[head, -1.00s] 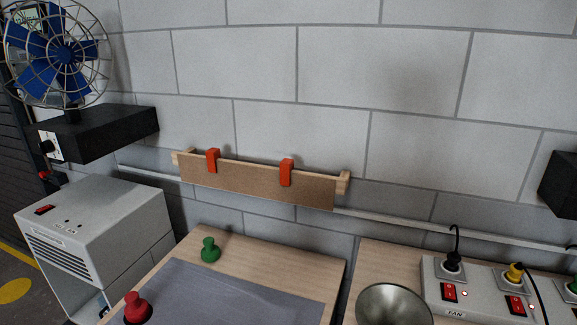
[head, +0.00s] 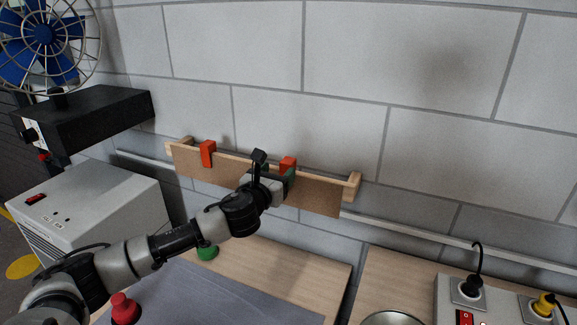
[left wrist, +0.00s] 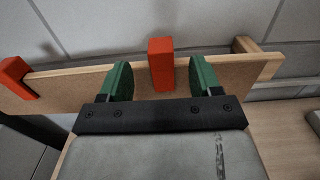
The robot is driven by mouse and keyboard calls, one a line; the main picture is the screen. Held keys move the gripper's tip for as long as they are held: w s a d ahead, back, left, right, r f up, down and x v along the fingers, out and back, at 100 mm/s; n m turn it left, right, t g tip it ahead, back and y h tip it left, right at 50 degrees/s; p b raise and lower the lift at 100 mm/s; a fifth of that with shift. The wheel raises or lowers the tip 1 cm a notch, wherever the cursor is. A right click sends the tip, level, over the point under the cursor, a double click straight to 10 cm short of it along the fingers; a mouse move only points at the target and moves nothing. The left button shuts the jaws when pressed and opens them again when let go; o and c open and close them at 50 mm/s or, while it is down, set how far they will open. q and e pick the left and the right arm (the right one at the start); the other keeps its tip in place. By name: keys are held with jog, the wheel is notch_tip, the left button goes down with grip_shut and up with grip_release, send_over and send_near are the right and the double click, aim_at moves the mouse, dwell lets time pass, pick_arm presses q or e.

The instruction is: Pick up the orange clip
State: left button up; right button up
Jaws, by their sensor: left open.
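Two orange clips sit over the top edge of a brown board on a wooden rail (head: 318,196) at the wall. The left clip (head: 208,153) is clear of my gripper. The right clip (head: 288,163) is partly hidden behind my left gripper (head: 276,178). In the left wrist view, the right clip (left wrist: 161,64) stands between the two green fingers of my open left gripper (left wrist: 160,82), with a gap on each side. The left clip also shows at that view's left edge (left wrist: 16,78). My right gripper is not in view.
Below the board is a wooden table (head: 325,260) with a grey mat (head: 235,290), a green knob (head: 207,252) and a red knob (head: 125,308).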

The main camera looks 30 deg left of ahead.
aim_at(285, 165)
pick_arm(q)
jog(key=shift+w, duration=0.9)
jog(key=shift+w+f, duration=0.1)
jog(key=shift+w, duration=0.2)
jog(key=w+p, duration=0.2)
jog(key=w, duration=0.1)
jog(key=shift+w+a, duration=0.15)
jog(key=shift+w, duration=0.25)
jog(key=shift+w+f, duration=0.1)
jog(key=shift+w, duration=0.35)
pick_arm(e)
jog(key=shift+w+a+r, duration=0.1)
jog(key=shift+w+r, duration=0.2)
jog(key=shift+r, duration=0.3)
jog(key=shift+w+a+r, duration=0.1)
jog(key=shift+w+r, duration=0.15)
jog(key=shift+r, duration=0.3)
pick_arm(q)
jog(key=shift+s, duration=0.1)
jog(key=c, duration=1)
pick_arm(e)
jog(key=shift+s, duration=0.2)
